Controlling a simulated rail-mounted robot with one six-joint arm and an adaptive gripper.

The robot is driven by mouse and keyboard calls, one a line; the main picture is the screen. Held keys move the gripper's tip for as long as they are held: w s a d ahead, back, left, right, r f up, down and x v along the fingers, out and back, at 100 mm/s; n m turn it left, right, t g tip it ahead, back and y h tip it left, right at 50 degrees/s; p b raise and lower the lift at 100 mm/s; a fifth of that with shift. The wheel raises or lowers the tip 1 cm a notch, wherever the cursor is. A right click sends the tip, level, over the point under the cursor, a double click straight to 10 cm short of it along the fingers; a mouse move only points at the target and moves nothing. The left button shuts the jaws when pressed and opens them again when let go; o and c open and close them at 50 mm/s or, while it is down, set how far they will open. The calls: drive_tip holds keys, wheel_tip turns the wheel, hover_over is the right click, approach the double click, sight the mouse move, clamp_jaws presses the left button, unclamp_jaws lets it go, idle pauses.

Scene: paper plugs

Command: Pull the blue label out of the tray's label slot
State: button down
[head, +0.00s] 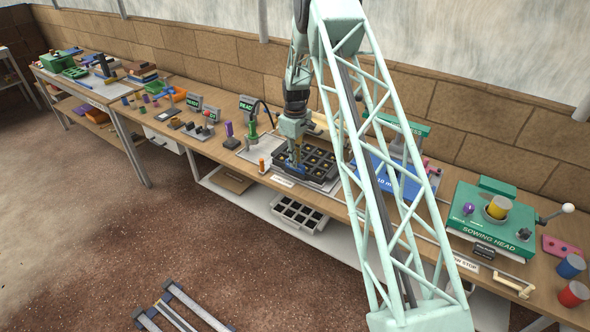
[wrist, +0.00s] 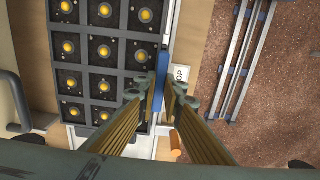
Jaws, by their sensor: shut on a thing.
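The dark tray (head: 322,165) stands on the bench in the head view, under my gripper (head: 296,161). In the wrist view the tray (wrist: 84,84) fills the upper left, with yellow-centred plugs in its square cells. The blue label (wrist: 161,72) is a narrow upright strip along the tray's right edge. My gripper (wrist: 161,98) is shut on the label, one finger on each side.
A white sign (wrist: 180,76) lies right of the label, near the bench edge. An orange peg (head: 262,166) stands left of the tray. A green sowing head (head: 492,218) is at the right.

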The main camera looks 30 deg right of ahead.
drive_tip(key=shift+r+p, duration=0.35)
drive_tip(key=shift+r, duration=1.6)
idle(1.8)
drive_tip(key=shift+r+p, duration=0.35)
drive_tip(key=shift+r, duration=0.9)
